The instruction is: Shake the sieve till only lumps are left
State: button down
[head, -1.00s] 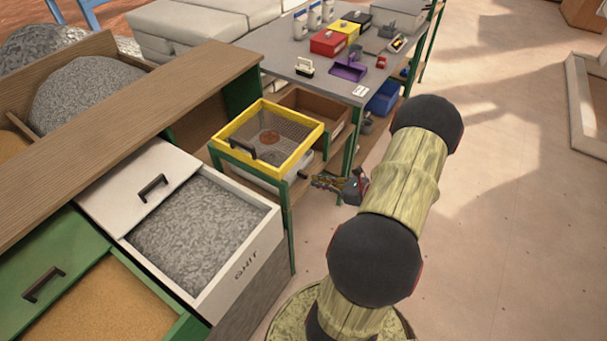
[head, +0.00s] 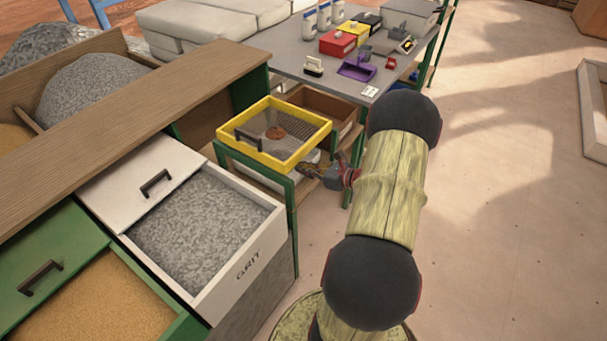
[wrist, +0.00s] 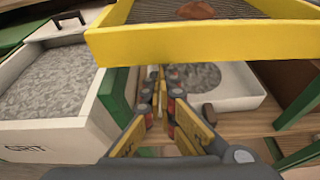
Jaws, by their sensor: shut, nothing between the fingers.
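The yellow-framed sieve (head: 318,136) rests on a green stand (head: 291,195). A brown lump (head: 275,132) lies on its mesh, and a dark handle is on its near-left side. In the wrist view the sieve's yellow side (wrist: 215,42) spans the top of the picture, with the lump (wrist: 197,10) behind it. My gripper (wrist: 165,85) is shut and empty, in front of and lower than the sieve's frame. In the head view it (head: 312,172) is by the stand's right side. A white tray (wrist: 235,85) with a grey heap (wrist: 195,76) is under the sieve.
The grit drawer (head: 250,245) stands open at the left, beside the stand. A sand drawer (head: 95,310) is nearer. A brown box (head: 340,108) is behind the sieve. The grey table (head: 300,82) holds a purple scoop (head: 357,69) and boxes.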

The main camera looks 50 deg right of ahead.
aim_at(299, 153)
jog(key=shift+d+r, duration=0.1)
jog(key=shift+r, duration=0.05)
jog(key=shift+m+y, duration=0.4)
jog(key=shift+m, duration=0.1)
jog(key=r+p, duration=0.2)
jog(key=p, duration=0.1)
jog(key=r+p, duration=0.2)
jog(key=r, duration=0.1)
jog(key=shift+w+d+p, duration=0.1)
jog(key=shift+d+p, duration=0.1)
jog(key=shift+p, duration=0.2)
jog(key=shift+d+r+p, duration=0.1)
jog(key=shift+r+p, duration=0.35)
jog(key=shift+r, duration=0.15)
